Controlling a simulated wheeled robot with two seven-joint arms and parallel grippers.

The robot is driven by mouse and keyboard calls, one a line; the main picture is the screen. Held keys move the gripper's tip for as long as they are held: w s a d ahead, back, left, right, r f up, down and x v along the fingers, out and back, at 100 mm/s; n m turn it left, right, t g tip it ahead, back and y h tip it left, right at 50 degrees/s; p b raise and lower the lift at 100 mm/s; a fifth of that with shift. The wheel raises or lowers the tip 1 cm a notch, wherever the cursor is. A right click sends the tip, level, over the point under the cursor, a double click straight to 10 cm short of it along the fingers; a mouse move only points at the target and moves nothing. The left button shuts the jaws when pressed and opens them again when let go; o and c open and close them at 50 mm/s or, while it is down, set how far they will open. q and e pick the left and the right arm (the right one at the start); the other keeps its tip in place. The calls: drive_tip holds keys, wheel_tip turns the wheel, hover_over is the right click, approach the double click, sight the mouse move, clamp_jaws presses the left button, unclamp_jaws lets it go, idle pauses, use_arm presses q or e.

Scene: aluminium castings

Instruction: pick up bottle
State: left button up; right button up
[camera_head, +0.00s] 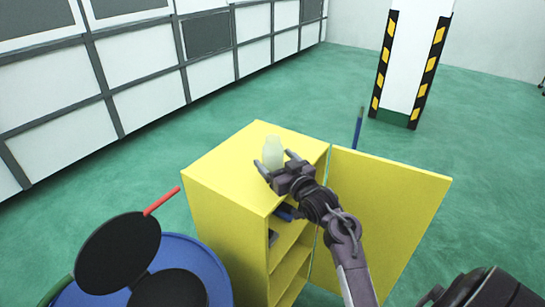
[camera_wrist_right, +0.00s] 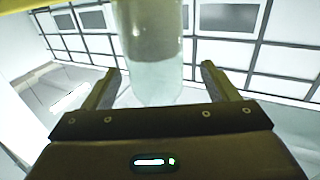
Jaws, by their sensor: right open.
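A pale, translucent bottle (camera_head: 273,152) stands upright on top of a yellow cabinet (camera_head: 232,147). My right gripper (camera_head: 274,162) is at the bottle, with its two fingers apart and one on each side of it. In the right wrist view the bottle (camera_wrist_right: 151,52) lies between the open fingers of the right gripper (camera_wrist_right: 160,90), with gaps visible on both sides. The gripper hides the lower part of the bottle in the head view. My left gripper is not in view.
The cabinet's door (camera_head: 385,215) stands open to the right, with shelves (camera_head: 290,268) showing inside. A blue drum (camera_head: 205,262) stands at the lower left. A white pillar (camera_head: 412,60) with black and yellow stripes stands behind.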

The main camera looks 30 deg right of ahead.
drive_tip(key=w, duration=0.1)
drive_tip(key=w+p, duration=0.1)
drive_tip(key=w, duration=0.2)
drive_tip(key=shift+w+d, duration=0.2)
drive_tip(key=shift+d, duration=0.2)
drive_tip(key=c, duration=0.7)
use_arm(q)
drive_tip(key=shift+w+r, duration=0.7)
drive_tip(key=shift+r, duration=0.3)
use_arm(e)
drive_tip(key=c, duration=0.5)
